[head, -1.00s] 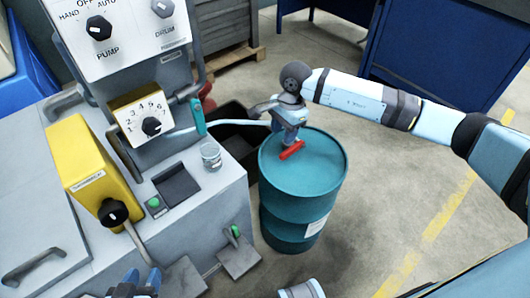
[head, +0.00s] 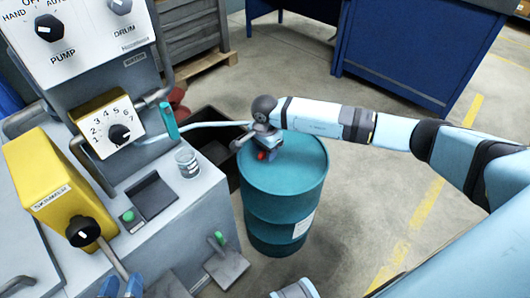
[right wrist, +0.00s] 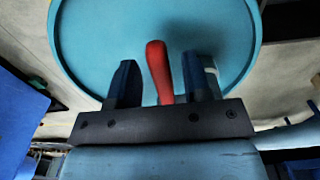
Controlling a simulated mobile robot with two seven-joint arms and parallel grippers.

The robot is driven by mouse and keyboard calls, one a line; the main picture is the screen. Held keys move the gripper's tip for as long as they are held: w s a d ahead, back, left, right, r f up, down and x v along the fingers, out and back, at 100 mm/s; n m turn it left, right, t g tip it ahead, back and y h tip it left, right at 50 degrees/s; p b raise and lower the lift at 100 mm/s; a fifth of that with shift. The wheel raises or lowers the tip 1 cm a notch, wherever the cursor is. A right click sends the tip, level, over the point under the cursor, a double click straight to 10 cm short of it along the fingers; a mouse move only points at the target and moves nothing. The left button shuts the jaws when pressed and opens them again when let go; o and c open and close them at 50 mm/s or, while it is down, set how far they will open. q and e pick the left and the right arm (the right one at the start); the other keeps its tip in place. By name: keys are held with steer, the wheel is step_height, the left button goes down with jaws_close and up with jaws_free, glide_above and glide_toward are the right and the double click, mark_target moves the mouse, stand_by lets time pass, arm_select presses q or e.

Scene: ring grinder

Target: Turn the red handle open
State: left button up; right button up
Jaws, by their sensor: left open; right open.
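The red handle (right wrist: 158,68) stands out against the teal drum top in the right wrist view. It lies between the two blue-black fingers of my right gripper (right wrist: 161,82), which is open with a gap on both sides. In the head view only a bit of the red handle (head: 263,155) shows on the drum, under my right gripper (head: 268,150). The rest of it is hidden by the gripper. My left gripper (head: 122,286) shows only its blue fingertips at the bottom edge, open, in front of the machine.
The teal drum (head: 300,180) stands on the floor right of the grey machine (head: 165,215). A pale hose (head: 215,124) runs to the drum. A yellow box with a lever (head: 60,190) and a glass beaker (head: 187,162) are on the machine. Blue cabinets (head: 410,45) stand behind.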

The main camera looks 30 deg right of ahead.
steer(key=shift+f, duration=0.3)
jaws_close()
